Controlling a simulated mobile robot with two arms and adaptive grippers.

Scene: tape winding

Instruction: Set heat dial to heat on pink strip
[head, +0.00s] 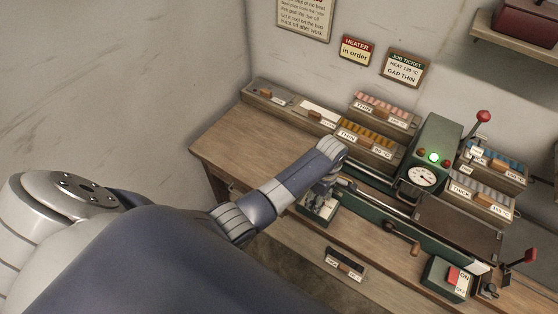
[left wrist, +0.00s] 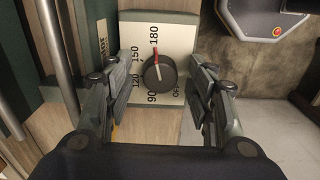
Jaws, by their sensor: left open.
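The heat dial (left wrist: 159,72) is a black knob on a white plate (left wrist: 175,40) marked OFF, 90, 120, 150 and 180. Its pointer line is directed up, close to 180. My left gripper (left wrist: 158,98) is open, with one finger on each side of the knob and a gap on both sides. In the head view my left gripper (head: 322,190) is over the bench's left part and hides the dial. The pink strips (head: 381,105) sit in a rack at the back, labelled THIN, with a temperature tag too small to read surely. My right gripper is not in view.
A job ticket (head: 405,67) reads HEAT 120 °C, GAP THIN. A heater sign (head: 357,50) reads in order. Orange strips (head: 367,132) and blue strips (head: 505,160) stand in other racks. A green box (head: 436,142) has a lit green lamp and gauge. An ON/OFF switch (head: 454,277) is at front right.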

